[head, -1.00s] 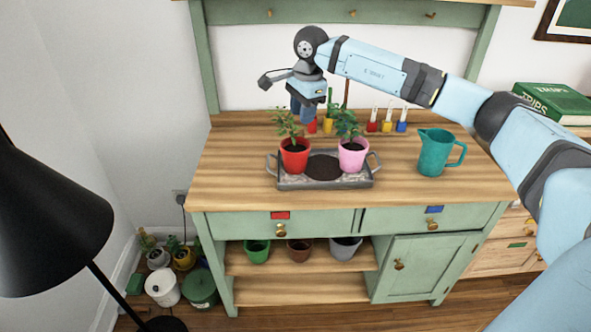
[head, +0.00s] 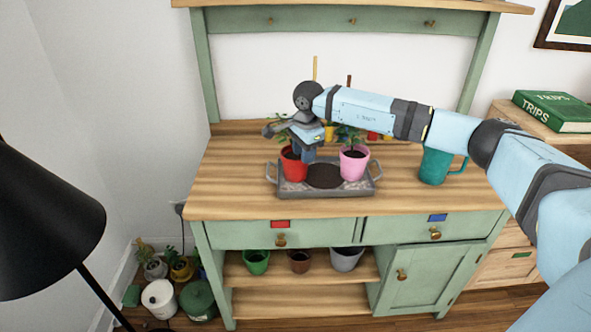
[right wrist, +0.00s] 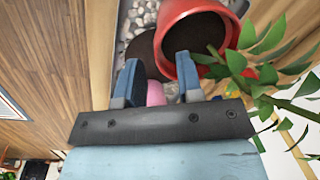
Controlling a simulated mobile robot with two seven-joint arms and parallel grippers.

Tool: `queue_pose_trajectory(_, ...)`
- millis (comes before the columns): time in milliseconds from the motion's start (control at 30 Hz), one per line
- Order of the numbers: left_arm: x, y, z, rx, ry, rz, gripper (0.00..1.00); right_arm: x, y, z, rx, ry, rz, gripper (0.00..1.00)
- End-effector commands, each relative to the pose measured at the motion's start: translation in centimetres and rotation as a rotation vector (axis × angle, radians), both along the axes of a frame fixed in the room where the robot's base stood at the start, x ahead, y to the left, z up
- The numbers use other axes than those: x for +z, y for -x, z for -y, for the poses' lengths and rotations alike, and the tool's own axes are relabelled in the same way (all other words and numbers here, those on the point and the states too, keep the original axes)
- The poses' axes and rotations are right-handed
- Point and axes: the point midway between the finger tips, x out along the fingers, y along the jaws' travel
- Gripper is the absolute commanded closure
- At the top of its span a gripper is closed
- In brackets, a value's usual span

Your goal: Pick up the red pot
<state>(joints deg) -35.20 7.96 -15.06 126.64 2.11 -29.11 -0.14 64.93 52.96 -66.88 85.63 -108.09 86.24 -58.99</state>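The red pot (head: 294,168) holds a leafy plant and stands at the left end of the grey tray (head: 372,184). My right gripper (head: 303,158) is low at the pot's right side and partly hides it and its plant. In the right wrist view the two blue fingers (right wrist: 158,70) are apart. The right finger overlaps the red pot's rim and soil opening (right wrist: 193,38); whether it is inside the pot I cannot tell. The pot appears tilted there because of the camera angle. My left gripper is out of view.
A pink pot (head: 354,165) stands at the tray's right end, with dark soil (head: 324,175) between the pots. A teal pitcher (head: 434,166) stands at the right. Small coloured items stand behind my gripper. The left tabletop (head: 232,180) is clear. A black lamp (head: 45,220) is at the left.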

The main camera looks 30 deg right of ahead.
Motion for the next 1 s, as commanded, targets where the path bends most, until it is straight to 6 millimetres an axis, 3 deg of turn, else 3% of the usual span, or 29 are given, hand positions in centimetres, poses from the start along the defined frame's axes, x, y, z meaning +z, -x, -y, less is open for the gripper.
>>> queue_pose_trajectory(100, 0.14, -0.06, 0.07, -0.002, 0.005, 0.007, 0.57, -1.68, -0.12, 0.05, -0.001, 0.000, -0.003, 0.66)
queue_pose_trajectory(333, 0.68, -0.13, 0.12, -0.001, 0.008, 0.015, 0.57, -1.80, -0.17, 0.05, -0.001, 0.000, -0.001, 0.66)
queue_pose_trajectory(500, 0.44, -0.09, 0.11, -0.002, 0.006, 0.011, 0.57, -1.78, -0.17, 0.05, -0.001, 0.000, -0.001, 1.00)
queue_pose_trajectory(1000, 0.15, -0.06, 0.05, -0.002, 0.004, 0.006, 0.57, -1.77, -0.16, 0.05, -0.001, 0.000, -0.001, 1.00)
